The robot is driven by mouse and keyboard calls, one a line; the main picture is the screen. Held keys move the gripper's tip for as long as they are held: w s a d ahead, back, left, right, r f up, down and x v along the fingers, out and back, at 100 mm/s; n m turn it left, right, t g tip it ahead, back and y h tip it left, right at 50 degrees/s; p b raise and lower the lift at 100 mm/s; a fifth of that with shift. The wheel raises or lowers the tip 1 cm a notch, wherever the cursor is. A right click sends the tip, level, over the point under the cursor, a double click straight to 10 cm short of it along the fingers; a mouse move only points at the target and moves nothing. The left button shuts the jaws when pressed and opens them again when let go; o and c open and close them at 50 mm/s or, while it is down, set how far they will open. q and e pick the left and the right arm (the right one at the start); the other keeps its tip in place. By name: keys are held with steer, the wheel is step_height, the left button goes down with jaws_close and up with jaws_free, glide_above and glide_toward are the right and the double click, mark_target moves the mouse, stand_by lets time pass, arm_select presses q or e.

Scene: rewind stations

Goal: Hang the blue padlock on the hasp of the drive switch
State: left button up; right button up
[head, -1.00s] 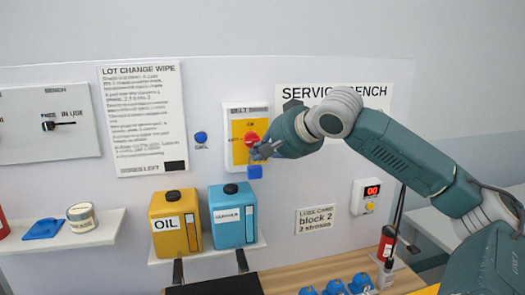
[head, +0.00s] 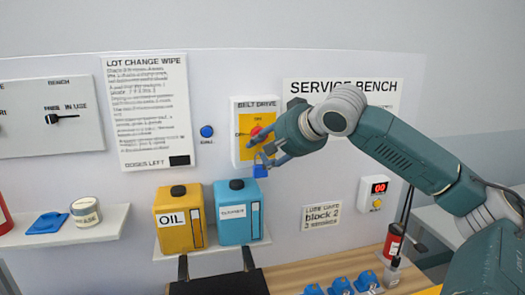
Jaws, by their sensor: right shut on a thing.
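The drive switch (head: 237,116) is a white box labelled BELT DRIVE on the wall panel, with a yellow plate and a red knob (head: 256,131). My right gripper (head: 263,159) is at its lower right, shut on the blue padlock (head: 260,172). The padlock's body hangs below the fingertips, near the box's lower edge. The fingers hide the padlock's shackle and the hasp, so I cannot tell whether they touch. My left gripper is not in view.
A yellow OIL can (head: 178,222) and a blue can (head: 238,218) stand on a shelf below the switch. A blue button (head: 207,131) is left of it. More blue objects (head: 340,286) lie on the wooden bench (head: 310,270).

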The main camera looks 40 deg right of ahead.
steer(key=v, duration=0.7)
steer(key=shift+s+r, duration=0.2)
steer(key=shift+s, duration=0.1)
